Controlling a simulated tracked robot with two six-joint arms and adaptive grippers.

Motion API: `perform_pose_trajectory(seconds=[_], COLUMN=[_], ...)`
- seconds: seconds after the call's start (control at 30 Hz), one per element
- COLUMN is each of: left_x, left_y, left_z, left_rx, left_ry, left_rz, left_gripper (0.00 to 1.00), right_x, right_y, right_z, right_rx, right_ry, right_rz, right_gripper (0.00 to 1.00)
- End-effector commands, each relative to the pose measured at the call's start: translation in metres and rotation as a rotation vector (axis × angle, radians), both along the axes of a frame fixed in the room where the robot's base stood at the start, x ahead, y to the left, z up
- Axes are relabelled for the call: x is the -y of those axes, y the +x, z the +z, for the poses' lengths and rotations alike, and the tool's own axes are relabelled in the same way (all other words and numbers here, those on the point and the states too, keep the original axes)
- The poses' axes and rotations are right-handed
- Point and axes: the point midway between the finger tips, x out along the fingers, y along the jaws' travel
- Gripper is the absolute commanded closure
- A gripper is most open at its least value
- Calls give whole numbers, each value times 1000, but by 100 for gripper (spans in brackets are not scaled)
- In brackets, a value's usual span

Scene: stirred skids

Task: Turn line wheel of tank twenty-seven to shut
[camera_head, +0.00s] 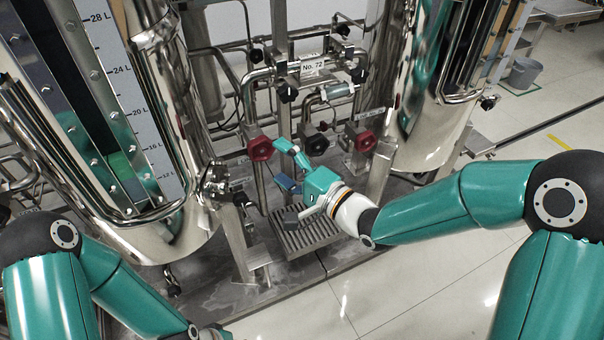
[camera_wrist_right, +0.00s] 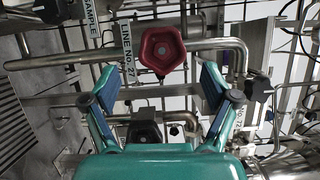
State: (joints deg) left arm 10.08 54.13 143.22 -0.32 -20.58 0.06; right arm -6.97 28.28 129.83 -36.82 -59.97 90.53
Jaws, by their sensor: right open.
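A red five-lobed wheel (camera_wrist_right: 162,50) sits beside a tag (camera_wrist_right: 127,55) reading "LINE No. 2" with a last digit like 7 or 1. In the head view, a red wheel (camera_head: 260,148) at the left of the pipework lies just ahead of my right gripper (camera_head: 284,166). In the wrist view, my right gripper (camera_wrist_right: 160,84) is open and empty. The wheel shows between and beyond its fingertips, apart from both. My left arm is at the lower left; its gripper is out of view.
Another red wheel (camera_head: 365,140) and a dark knob (camera_head: 316,145) sit to the right. A plate (camera_head: 313,67) reads "No. 72". Steel tanks stand left (camera_head: 160,80) and right (camera_head: 430,120). A floor grate (camera_head: 305,232) lies below. Pipes crowd the wheel; the floor at lower right is clear.

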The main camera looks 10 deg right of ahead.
Motion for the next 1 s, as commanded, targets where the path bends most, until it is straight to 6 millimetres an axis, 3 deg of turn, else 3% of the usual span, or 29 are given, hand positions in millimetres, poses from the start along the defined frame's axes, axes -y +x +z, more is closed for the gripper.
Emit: perform_pose_trajectory(seconds=[0.1,0.33,1.0], left_x=[0,0,0], left_y=[0,0,0], left_z=[0,0,-1], left_rx=[0,0,0], left_ry=[0,0,0], left_rz=[0,0,0], left_gripper=[60,60,60], right_x=[18,36,41], right_y=[-17,-39,-41], right_z=[-1,-2,-7], right_rx=[-2,-2,-13], right_ry=[0,0,-1], right_rz=[-4,-2,-7], right_gripper=[14,14,14])
